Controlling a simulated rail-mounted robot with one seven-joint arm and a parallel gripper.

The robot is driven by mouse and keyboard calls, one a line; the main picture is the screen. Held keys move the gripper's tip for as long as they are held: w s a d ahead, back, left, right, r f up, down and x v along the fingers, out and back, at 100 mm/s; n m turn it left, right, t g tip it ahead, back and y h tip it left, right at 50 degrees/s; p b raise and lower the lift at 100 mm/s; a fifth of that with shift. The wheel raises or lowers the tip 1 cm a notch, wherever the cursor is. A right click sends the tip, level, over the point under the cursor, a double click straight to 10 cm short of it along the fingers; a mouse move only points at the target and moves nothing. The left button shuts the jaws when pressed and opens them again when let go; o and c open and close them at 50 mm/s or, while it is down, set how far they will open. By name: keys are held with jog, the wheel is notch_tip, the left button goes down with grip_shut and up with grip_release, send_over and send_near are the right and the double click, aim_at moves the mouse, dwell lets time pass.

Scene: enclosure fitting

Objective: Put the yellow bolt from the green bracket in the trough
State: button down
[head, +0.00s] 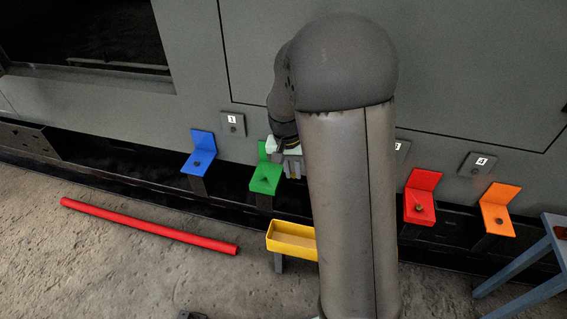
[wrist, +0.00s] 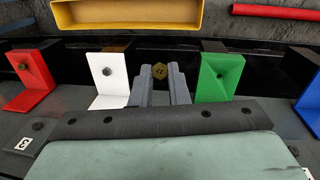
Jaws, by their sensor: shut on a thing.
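My gripper (wrist: 160,78) is shut on a dull yellow, hex-headed bolt (wrist: 160,71), which shows between the two grey fingertips in the wrist view. In the head view my gripper (head: 292,168) is just right of the green bracket (head: 265,184), partly behind my arm. In the wrist view the green bracket (wrist: 228,88) is right of the fingers, with a small dark spot on its plate and no yellow bolt on it. The yellow trough (head: 290,252) stands in front of the brackets, its right end hidden by my arm. It also shows at the top of the wrist view (wrist: 140,26).
A white bracket (wrist: 113,72) with a dark bolt is left of the fingers in the wrist view. Blue (head: 199,158), red (head: 420,205) and orange (head: 497,217) brackets line the grey enclosure. A red bar (head: 150,226) lies on the floor. A blue-grey stand (head: 540,262) is at the right.

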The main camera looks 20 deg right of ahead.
aim_at(294, 174)
jog(key=shift+s+r+p, duration=0.15)
jog(key=shift+r+p, duration=0.15)
jog(key=shift+r, duration=0.1)
jog(key=shift+r+p, duration=1.05)
jog(key=shift+r, duration=0.1)
